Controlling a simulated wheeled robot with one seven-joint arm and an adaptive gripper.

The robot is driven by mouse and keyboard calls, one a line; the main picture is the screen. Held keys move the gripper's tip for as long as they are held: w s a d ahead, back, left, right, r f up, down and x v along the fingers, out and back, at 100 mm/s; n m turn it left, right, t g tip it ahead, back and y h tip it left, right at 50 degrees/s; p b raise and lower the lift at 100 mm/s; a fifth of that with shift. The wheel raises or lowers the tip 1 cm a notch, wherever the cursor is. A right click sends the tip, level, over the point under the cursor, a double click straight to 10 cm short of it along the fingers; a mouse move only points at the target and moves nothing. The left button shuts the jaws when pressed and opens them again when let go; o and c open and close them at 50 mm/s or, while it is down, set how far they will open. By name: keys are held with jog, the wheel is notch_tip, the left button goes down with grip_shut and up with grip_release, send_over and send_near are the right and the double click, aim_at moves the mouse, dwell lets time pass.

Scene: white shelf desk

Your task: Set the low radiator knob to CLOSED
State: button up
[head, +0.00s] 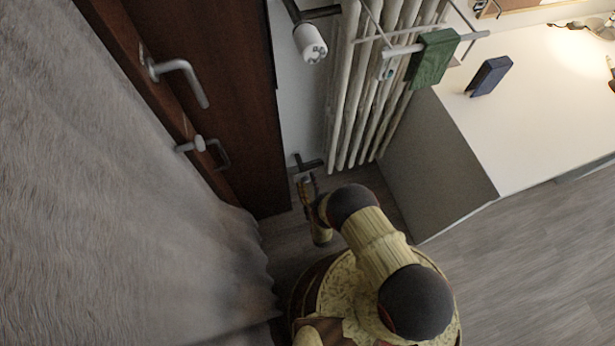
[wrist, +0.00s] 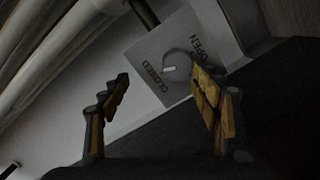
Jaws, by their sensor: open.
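The low radiator knob (wrist: 178,66) is round and grey, on a pale square plate (wrist: 150,52) lettered CLOSED to its lower left and OPEN to its upper right. A short white mark on the knob lies on its left side, toward the CLOSED lettering; its exact angle is hard to judge in the dim light. My gripper (wrist: 162,76) is open, one finger left of the plate and the other overlapping its right edge. The knob shows between the fingertips, and I see no contact. In the head view my gripper (head: 306,183) is low by the dark pipe; the knob cannot be made out.
The radiator (head: 375,95) stands behind, with a white upper valve (head: 310,45) and a rack holding a green cloth (head: 433,58). A brown door (head: 225,95) and grey curtain (head: 110,190) are left. The white desk (head: 535,120) is right.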

aim_at(308, 177)
notch_tip(308, 177, up, 7)
jog(key=shift+d, duration=0.2)
dwell(0.3)
jog(key=shift+f, duration=0.1)
